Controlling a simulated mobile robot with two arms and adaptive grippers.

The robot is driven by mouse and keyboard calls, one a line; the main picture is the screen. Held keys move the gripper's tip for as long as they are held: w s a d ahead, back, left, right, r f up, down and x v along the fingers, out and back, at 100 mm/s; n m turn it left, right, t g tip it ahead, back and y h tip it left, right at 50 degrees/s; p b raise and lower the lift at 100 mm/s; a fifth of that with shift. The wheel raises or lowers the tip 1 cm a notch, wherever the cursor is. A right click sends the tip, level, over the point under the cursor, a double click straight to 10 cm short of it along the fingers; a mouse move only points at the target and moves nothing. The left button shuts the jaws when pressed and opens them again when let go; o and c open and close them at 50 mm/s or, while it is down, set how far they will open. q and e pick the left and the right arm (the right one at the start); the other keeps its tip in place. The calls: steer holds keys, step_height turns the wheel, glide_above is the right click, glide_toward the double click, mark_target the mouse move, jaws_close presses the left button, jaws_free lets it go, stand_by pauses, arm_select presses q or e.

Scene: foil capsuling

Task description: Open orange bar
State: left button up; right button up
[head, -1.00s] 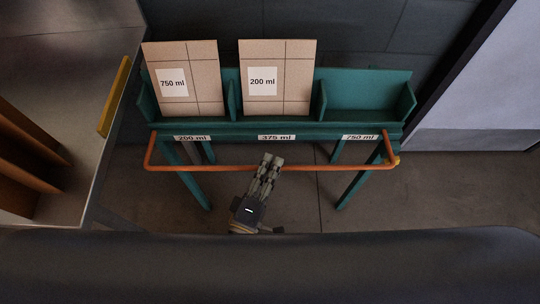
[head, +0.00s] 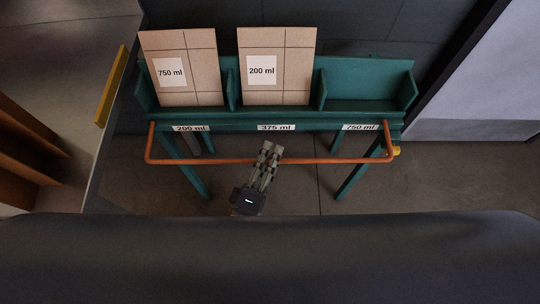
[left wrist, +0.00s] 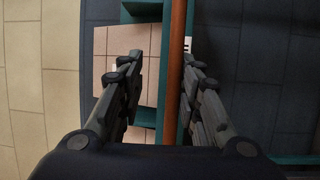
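The orange bar (head: 330,160) is a long rail with bent ends, running across the front of the green rack (head: 275,120). My left gripper (head: 269,148) is at the bar, slightly left of its middle, with its fingers crossing it in the head view. In the left wrist view the bar (left wrist: 176,70) runs top to bottom between the two spread fingers (left wrist: 163,64). It lies close to the right-hand finger, with a clear gap to the left-hand one. Whether a finger touches it I cannot tell. My right gripper is not in view.
A box marked 750 ml (head: 195,87) stands in the rack's left compartment, labelled 200 ml. A box marked 200 ml (head: 285,85) stands in the middle one, labelled 375 ml. The right compartment (head: 365,88), labelled 750 ml, is empty. A counter with a yellow edge piece (head: 110,87) is at left.

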arm_select(q)
steer(key=r+v, duration=0.1)
steer(key=v, duration=1.1)
steer(key=shift+f, duration=0.4)
steer(key=shift+d, duration=0.1)
steer(key=a+f+m+g+y+p, duration=0.1)
steer(key=a+f+m+g, duration=0.15)
steer(key=f, duration=0.65)
steer(key=a+f+m+g+y, duration=0.1)
steer(key=a+f+m+g, duration=0.2)
steer(key=f, duration=0.5)
steer(key=a+f+m+g+y+p, duration=0.15)
steer(key=f+m, duration=0.25)
steer(key=f, duration=0.5)
steer(key=s+a+f+m+g+y, duration=0.2)
steer(key=s+a+f+m+g, duration=0.1)
steer(key=s+a+f, duration=0.3)
steer(key=s+a+f+m+g+y, duration=0.2)
steer(key=s+a+f+g, duration=0.4)
steer(key=s+f, duration=0.4)
steer(key=shift+s+m+p, duration=0.3)
steer(key=shift+s+m, duration=0.25)
steer(key=shift+s, duration=0.6)
steer(key=shift+a, duration=0.1)
